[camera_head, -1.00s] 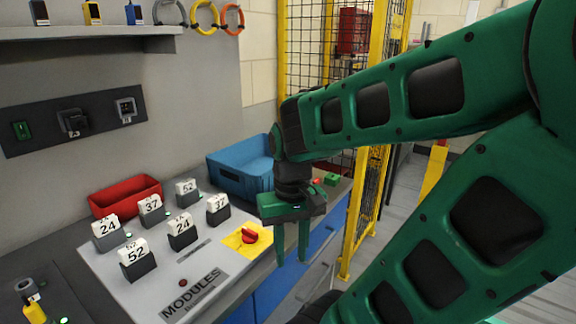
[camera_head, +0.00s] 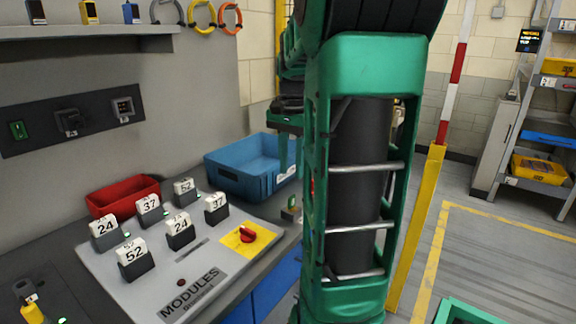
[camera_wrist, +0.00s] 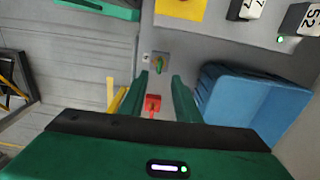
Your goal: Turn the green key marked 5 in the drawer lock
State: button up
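In the wrist view, a small green key (camera_wrist: 159,64) stands on a grey lock plate (camera_wrist: 147,59), just beyond my fingertips. I cannot read a number on it. In the head view, a small green piece that looks like the same key (camera_head: 292,202) shows at the bench's right end, beside my arm. My gripper (camera_wrist: 163,82) is open, with its two green fingers apart and nothing held. In the head view my gripper (camera_head: 288,158) is above the bench end by the blue bin, partly hidden by my arm.
A small red item (camera_wrist: 153,103) shows between my fingers, beyond them. A blue bin (camera_head: 225,172) stands close by. A yellow plate with a red knob (camera_head: 248,235) is on the module panel, which bears several numbered blocks. Yellow fencing (camera_head: 281,40) is behind my arm.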

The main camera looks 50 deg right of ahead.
aim_at(291, 197)
jog(key=shift+w+d+f, duration=0.1)
jog(key=shift+d+f, duration=0.1)
jog(key=shift+f, duration=0.2)
notch_tip(291, 197, down, 10)
jog(key=shift+r, duration=0.1)
grip_shut()
jog(key=shift+m, duration=3.1)
